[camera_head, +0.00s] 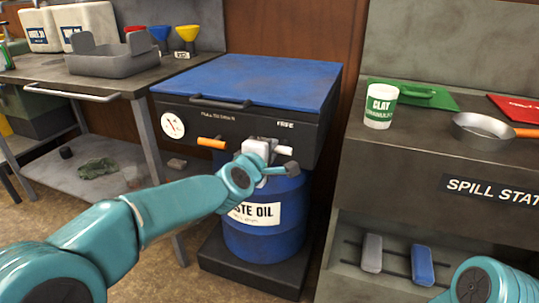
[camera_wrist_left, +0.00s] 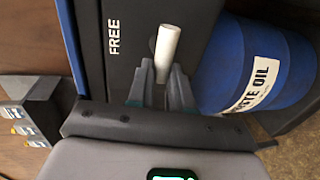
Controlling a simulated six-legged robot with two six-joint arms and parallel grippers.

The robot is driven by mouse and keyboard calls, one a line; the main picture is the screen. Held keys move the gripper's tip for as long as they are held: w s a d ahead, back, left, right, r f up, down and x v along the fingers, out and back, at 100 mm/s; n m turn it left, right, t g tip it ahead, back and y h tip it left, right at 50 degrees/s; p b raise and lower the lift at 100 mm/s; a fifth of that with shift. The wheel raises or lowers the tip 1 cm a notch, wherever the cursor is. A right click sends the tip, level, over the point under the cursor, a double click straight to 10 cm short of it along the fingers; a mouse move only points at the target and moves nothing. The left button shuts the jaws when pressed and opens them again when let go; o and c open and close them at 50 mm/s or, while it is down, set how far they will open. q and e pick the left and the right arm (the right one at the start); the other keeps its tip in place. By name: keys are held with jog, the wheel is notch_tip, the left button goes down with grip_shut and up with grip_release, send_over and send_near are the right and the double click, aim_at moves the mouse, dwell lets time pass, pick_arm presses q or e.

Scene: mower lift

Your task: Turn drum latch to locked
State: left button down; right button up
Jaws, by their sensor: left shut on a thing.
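The drum latch shows as a white lever (camera_head: 283,150) on the dark front of the blue-lidded drum cabinet (camera_head: 225,121). In the left wrist view the white lever (camera_wrist_left: 167,45) stands out past the fingertips, near the printed word FREE. My left gripper (camera_head: 272,148) is at the cabinet front, shut on the lever. Its two fingers (camera_wrist_left: 160,75) sit on either side of the lever's lower part in the wrist view. The gripper body hides the latch's base in the head view. My right gripper is out of view; only a teal part of that arm shows at lower right.
A blue waste oil drum (camera_head: 265,235) stands below the latch. An orange handle (camera_head: 211,143) and a round gauge (camera_head: 172,125) are on the cabinet front to the left. A spill station bench (camera_head: 440,165) with a pan (camera_head: 480,131) stands close at right.

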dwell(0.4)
pick_arm(q)
jog(key=c, duration=1)
grip_release()
jog(key=shift+c, duration=0.2)
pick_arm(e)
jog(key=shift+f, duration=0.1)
pick_arm(q)
jog(key=p+v, duration=0.1)
jog(key=v, duration=1.5)
jog(key=shift+s, duration=0.2)
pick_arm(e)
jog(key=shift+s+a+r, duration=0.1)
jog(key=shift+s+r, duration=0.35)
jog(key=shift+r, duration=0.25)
pick_arm(q)
jog(key=shift+a, duration=0.1)
